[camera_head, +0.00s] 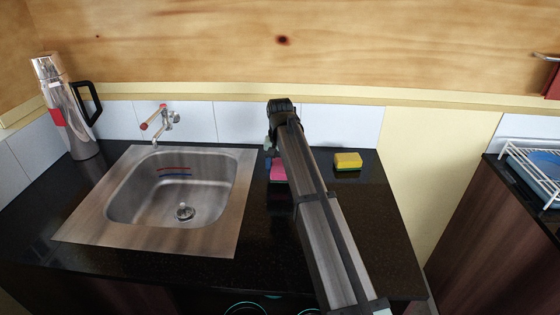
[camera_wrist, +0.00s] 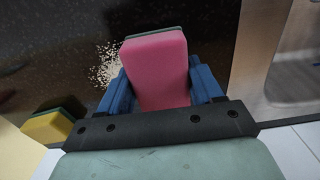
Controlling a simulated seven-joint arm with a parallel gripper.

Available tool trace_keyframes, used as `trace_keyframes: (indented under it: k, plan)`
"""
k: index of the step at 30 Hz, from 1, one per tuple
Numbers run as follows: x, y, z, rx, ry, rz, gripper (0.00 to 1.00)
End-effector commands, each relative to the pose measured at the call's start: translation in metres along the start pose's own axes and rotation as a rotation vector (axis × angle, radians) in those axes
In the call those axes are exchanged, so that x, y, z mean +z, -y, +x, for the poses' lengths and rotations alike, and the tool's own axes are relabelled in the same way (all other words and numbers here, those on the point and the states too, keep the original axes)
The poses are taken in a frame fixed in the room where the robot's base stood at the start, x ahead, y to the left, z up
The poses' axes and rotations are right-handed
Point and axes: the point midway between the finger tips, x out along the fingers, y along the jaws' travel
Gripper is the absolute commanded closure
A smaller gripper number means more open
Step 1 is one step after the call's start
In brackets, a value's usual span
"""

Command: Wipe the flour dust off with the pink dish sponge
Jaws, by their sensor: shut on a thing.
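The pink dish sponge (camera_head: 278,170) shows in the head view on the black counter, right of the sink and partly behind my arm. In the wrist view the pink sponge (camera_wrist: 158,72), with a dark green side, sits between the two blue fingers of my gripper (camera_wrist: 160,90), which is shut on it. The flour dust (camera_wrist: 106,66) is a patch of pale specks on the counter, beside the sponge and left of it in the wrist view. Part of the patch may be hidden under the sponge or finger. I cannot make out the dust in the head view.
A yellow sponge (camera_head: 348,161) lies on the counter (camera_head: 385,230) to the right of my arm. The steel sink (camera_head: 118,215) with its tap (camera_head: 160,125) is on the left, and a steel flask (camera_head: 66,110) stands in the back left corner. A tiled wall closes the back.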

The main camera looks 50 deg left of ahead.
Motion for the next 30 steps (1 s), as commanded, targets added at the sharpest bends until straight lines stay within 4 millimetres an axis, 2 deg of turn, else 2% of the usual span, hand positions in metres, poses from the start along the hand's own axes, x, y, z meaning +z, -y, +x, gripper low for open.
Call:
trace_keyframes:
  k: [4,5,6,7,30]
  plan:
    - [0.001,0.0,0.02,0.0,0.001,0.0,0.73]
    - [0.0,-0.004,0.019,0.0,-0.001,0.001,0.72]
    - [0.0,-0.008,0.016,0.0,-0.001,0.001,0.79]
    - [0.0,-0.01,0.017,0.0,-0.001,0.001,0.79]
    - [0.0,-0.081,0.019,0.001,0.0,0.002,0.79]
